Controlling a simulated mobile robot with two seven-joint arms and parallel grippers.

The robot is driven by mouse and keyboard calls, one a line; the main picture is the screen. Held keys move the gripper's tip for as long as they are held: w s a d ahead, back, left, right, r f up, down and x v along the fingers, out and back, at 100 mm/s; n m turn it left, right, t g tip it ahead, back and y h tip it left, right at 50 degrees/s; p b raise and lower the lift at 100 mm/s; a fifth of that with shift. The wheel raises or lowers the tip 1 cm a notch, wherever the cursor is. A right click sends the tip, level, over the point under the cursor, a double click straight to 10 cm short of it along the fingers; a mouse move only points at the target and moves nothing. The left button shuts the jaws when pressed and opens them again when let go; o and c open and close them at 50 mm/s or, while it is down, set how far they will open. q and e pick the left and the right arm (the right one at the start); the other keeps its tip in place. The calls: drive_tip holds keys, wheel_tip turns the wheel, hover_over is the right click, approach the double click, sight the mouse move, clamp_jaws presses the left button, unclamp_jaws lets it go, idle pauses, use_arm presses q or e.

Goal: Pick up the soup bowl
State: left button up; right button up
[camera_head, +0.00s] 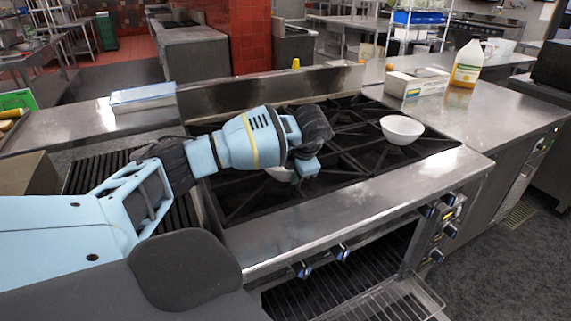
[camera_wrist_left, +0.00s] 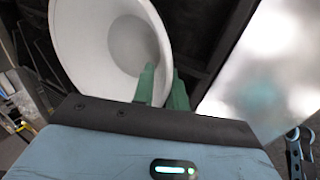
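A white bowl (camera_head: 280,173) is on or just above the black stove grate, mostly hidden behind my left gripper (camera_head: 306,168) in the head view. In the left wrist view the bowl (camera_wrist_left: 95,45) is large and close. The green fingers of my left gripper (camera_wrist_left: 164,86) stand close together at its rim, one inside the bowl and one outside, with the wall between them. Whether the bowl touches the grate is hidden. A second white bowl (camera_head: 402,129) stands upright on the right part of the stove. My right gripper is not in view.
The stove's steel front edge (camera_head: 360,196) and knobs lie nearest me, above an open oven rack (camera_head: 390,302). The counter's front part is clear.

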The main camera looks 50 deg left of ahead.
use_arm(q)
drive_tip(key=shift+a+f, duration=0.1)
drive_tip(key=shift+f, duration=0.15)
drive_tip(key=shift+c, duration=0.4)
clamp_jaws()
drive_tip(key=shift+r, duration=0.1)
